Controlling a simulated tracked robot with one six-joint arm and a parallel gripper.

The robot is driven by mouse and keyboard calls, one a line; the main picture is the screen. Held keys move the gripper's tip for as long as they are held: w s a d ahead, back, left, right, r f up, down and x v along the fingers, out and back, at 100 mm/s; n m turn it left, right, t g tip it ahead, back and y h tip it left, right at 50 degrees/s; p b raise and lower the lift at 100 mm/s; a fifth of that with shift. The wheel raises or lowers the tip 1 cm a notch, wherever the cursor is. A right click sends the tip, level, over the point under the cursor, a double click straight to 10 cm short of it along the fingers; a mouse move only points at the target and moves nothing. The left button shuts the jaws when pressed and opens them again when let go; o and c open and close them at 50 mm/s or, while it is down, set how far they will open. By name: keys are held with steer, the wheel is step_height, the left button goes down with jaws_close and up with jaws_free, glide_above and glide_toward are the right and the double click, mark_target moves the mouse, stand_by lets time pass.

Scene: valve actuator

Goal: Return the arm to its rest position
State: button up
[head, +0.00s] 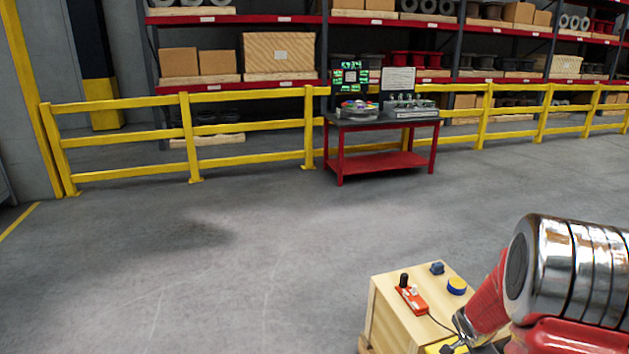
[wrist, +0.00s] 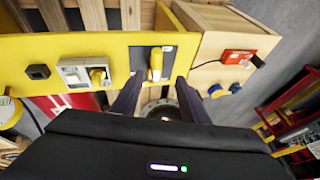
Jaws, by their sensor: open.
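My gripper (wrist: 159,79) is open in the wrist view, with two dark fingers spread and pointing at a yellow panel (wrist: 110,50). A yellow lever (wrist: 156,64) on a dark plate shows between and just beyond the fingertips. I cannot tell whether the fingers touch the panel, but nothing is seen gripped. A white switch unit with a yellow handle (wrist: 97,75) and a black knob (wrist: 38,72) are on the panel to the left. In the head view my silver and red arm reaches in at the lower right; its gripper end is mostly cut off there.
A wooden box (head: 390,310) beside my arm carries a red control box (head: 411,299), a blue knob (head: 437,268) and a yellow-blue button (head: 457,285). A red table (head: 382,161) stands before a yellow railing (head: 250,139) and shelves. The floor at left is clear.

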steer(key=w+a+r+n+t+y, duration=0.2)
steer(key=w+a+r+t+y, duration=0.25)
steer(key=a, duration=0.45)
steer(key=s+a+r+n+y, duration=0.2)
steer(key=s+a+r+n, duration=0.2)
steer(key=a+r, duration=0.55)
steer(key=s+a+r+n+h, duration=0.1)
steer(key=s+a+r+n, duration=0.2)
steer(key=s, duration=0.4)
steer(key=s+a+r+n+g+h, duration=0.1)
steer(key=s+a+r+n, duration=0.3)
steer(key=s, duration=0.4)
steer(key=s+a+r+n+g+h, duration=0.1)
steer(key=s+a+r+n, duration=0.2)
steer(key=s+r, duration=0.3)
steer(key=shift+s+a, duration=0.75)
steer(key=shift+g, duration=0.25)
steer(key=shift+c, duration=0.6)
